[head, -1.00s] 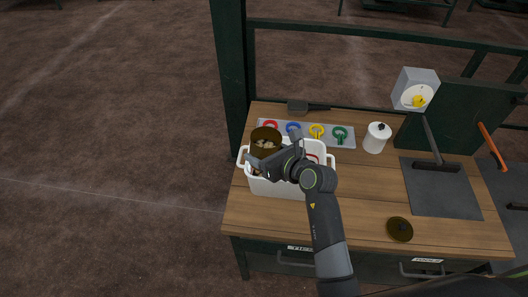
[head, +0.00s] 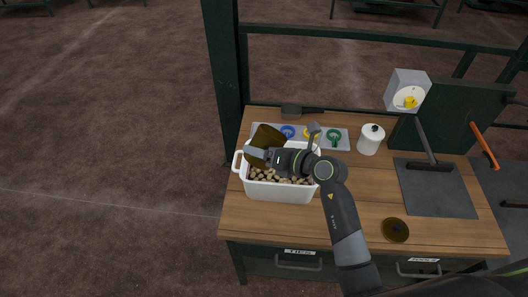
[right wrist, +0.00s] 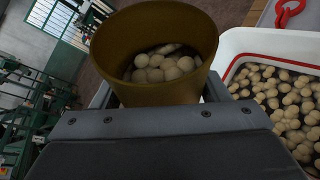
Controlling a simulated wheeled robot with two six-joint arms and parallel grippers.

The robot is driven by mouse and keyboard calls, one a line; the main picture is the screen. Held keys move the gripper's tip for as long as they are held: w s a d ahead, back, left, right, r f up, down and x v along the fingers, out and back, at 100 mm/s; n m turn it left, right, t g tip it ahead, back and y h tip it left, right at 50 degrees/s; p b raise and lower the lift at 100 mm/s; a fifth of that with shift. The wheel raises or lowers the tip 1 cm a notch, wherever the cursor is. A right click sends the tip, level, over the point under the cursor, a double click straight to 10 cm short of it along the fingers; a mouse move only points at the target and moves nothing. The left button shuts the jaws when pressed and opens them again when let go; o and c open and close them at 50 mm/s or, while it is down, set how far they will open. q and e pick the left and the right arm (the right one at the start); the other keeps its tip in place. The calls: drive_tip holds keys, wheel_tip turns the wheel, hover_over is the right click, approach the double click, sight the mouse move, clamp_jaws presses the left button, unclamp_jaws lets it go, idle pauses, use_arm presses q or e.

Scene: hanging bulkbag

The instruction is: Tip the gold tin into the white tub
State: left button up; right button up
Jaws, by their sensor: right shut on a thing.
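The gold tin (head: 266,138) is tilted above the left part of the white tub (head: 284,192). My right gripper (head: 258,153) is shut on the tin's side. In the right wrist view the tin (right wrist: 155,92) still holds pale round pieces (right wrist: 162,67), and its open mouth faces the camera. Many of the same pieces (head: 268,177) lie in the tub. They also show in the right wrist view (right wrist: 290,105), inside the tub's red-lined rim. My arm and gripper hide part of the tub's back and right side. My left gripper is not in view.
A tray with coloured rings (head: 342,139) lies behind the tub. A white lidded jar (head: 370,141) stands to the right, with a gold lid (head: 395,230) at the front. A dark mat (head: 437,190) lies farther right. The wood between tub and mat is mostly clear.

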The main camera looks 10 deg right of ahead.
drive_tip(key=shift+w+a+r+m+y+b, duration=0.1)
drive_tip(key=shift+w+a+m+y+b, duration=0.25)
drive_tip(key=shift+m, duration=0.35)
drive_tip(key=shift+s+r+m+y+b, duration=0.1)
drive_tip(key=shift+s+m+y+b, duration=0.05)
drive_tip(key=shift+m+y+b, duration=0.65)
drive_tip(key=shift+r+m+p, duration=0.1)
drive_tip(key=shift+m+p, duration=0.25)
drive_tip(key=shift+m, duration=0.05)
drive_tip(key=shift+d+m+y, duration=0.2)
drive_tip(key=shift+m+y, duration=0.05)
drive_tip(key=shift+m, duration=0.55)
drive_tip(key=shift+w+d+f+m+y, duration=0.15)
drive_tip(key=shift+f+m+y, duration=0.1)
drive_tip(key=shift+m, duration=0.3)
drive_tip(key=shift+w+d+f+m+y, duration=0.15)
drive_tip(key=shift+f+m+y, duration=0.1)
drive_tip(key=shift+m, duration=0.3)
drive_tip(key=shift+w+d+r+m+t+y+p, duration=0.15)
drive_tip(key=shift+d+r+m+t+p, duration=0.1)
drive_tip(key=shift+m, duration=0.5)
drive_tip(key=shift+w+d+r+m+t+y+p, duration=0.1)
drive_tip(key=shift+d+r+m+t+y+p, duration=0.15)
drive_tip(key=shift+m, duration=0.45)
drive_tip(key=shift+w+d+r+m+t+y+p, duration=0.1)
drive_tip(key=shift+d+r+m+t+p, duration=0.15)
drive_tip(key=shift+m, duration=0.5)
